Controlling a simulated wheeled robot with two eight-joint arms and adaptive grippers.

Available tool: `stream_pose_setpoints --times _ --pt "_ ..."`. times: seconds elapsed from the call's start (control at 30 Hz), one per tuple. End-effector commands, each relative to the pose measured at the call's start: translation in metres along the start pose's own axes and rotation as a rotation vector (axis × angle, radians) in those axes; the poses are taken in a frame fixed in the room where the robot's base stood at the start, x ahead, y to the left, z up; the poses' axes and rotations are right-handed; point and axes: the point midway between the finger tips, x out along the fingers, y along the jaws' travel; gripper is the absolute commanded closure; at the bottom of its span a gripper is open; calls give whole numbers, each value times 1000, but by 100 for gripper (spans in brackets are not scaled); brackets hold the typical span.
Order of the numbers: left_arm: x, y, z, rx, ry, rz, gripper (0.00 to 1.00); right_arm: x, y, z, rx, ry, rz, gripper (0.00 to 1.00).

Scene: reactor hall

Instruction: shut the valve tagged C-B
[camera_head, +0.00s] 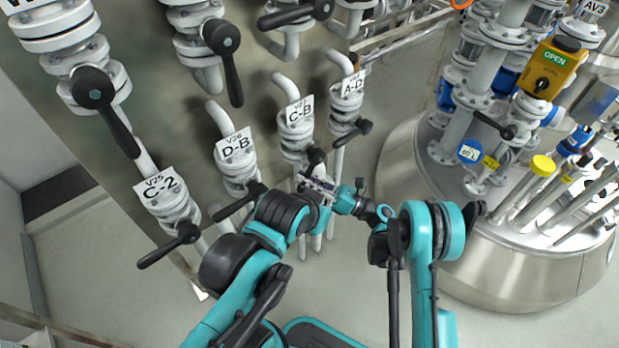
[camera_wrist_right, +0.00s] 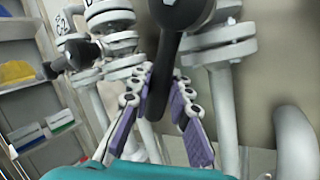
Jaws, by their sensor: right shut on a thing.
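The valve tagged C-B (camera_head: 299,113) is in the middle of the head view, a white flanged valve on a pipe with a black lever handle (camera_head: 315,156). My right gripper (camera_head: 318,184) is at this handle, shut on it. In the right wrist view the black lever (camera_wrist_right: 164,62) runs down between the two purple-padded fingers (camera_wrist_right: 162,108). The lever's far part is hidden by the gripper in the head view, so its exact angle is hard to tell. My left arm reaches in below the valve; its gripper does not show.
Valve D-B (camera_head: 235,145) stands close left and valve A-D (camera_head: 352,85) close right, both with black levers. Valve C-2 (camera_head: 160,187) is farther left. A round steel vessel (camera_head: 500,260) with pipes stands on the right. My two arms are close together near C-B.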

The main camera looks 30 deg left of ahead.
Motion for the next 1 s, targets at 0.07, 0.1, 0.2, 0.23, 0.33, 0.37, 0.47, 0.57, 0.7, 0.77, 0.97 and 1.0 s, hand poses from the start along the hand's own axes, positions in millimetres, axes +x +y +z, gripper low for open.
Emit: stream_pose_setpoints --times 0.07,0.1,0.2,0.23,0.33,0.37,0.47,0.57,0.7,0.77,0.97,1.0 --pt "0 0 0 0 0 0 100 2 4 0 24 -13 6 100" --pt "0 0 0 0 0 0 100 3 4 0 32 -19 6 100" --pt "0 0 0 0 0 0 100 4 5 0 46 -28 5 100" --pt "0 0 0 0 0 0 100 4 5 0 49 -29 5 100" --pt "0 0 0 0 0 0 100 4 6 0 54 -33 5 100" --pt "0 0 0 0 0 0 100 4 6 0 55 -33 4 100" --pt "0 0 0 0 0 0 100 4 6 0 54 -34 4 100" --pt "0 0 0 0 0 0 100 4 6 0 53 -33 4 100" --pt "0 0 0 0 0 0 100 4 5 0 52 -33 4 67" --pt "0 0 0 0 0 0 100 4 5 0 52 -33 3 60" --pt "0 0 0 0 0 0 100 3 5 0 51 -33 2 60" --pt "0 0 0 0 0 0 100 3 5 0 51 -33 2 60"
